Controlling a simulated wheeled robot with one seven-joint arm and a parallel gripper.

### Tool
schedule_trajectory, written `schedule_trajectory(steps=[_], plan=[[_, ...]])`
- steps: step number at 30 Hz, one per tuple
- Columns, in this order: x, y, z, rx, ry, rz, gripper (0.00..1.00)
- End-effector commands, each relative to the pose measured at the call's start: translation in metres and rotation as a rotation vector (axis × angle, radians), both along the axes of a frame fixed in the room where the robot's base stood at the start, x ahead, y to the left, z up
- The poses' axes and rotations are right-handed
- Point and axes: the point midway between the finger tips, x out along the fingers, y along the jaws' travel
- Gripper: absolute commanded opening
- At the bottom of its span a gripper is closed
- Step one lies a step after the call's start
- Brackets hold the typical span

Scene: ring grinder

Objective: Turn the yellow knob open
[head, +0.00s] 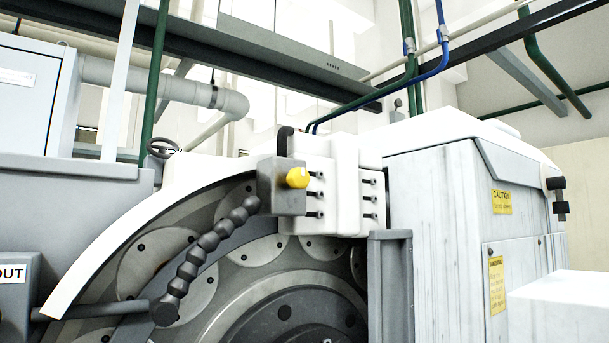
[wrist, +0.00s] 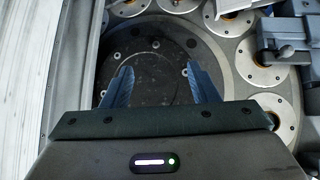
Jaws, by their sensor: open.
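The yellow knob (head: 297,178) sticks out from the front of a grey block (head: 281,187) at the upper middle of the grinder in the head view. A black segmented hose (head: 208,243) runs down and left from that block. My gripper (wrist: 158,84) shows only in the wrist view, with its two blue fingers apart and nothing between them. Behind the fingers is the dark round centre (wrist: 150,60) of the grinder. I cannot make out the yellow knob in the wrist view, and my gripper is not seen in the head view.
A white valve block (head: 335,185) adjoins the grey block on its right. A white curved guard (head: 130,215) arches at the left. A tall machine cabinet (head: 440,230) stands at the right. Round plates (wrist: 264,117) ring the grinder's centre.

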Motion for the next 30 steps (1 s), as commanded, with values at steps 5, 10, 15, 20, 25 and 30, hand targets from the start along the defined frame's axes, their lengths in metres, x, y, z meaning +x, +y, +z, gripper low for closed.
schedule_trajectory(steps=[5,10,15,20,25,30], plan=[[0.016,0.012,0.161,-0.074,-0.393,0.243,0.54],[0.001,0.017,0.286,-0.194,-0.742,0.402,0.54],[-0.021,0.017,0.360,-0.294,-0.969,0.474,0.54],[-0.028,0.018,0.384,-0.337,-1.048,0.495,0.54],[-0.012,0.029,0.386,-0.340,-1.052,0.498,0.54],[0.019,0.049,0.387,-0.339,-1.048,0.497,0.54]])
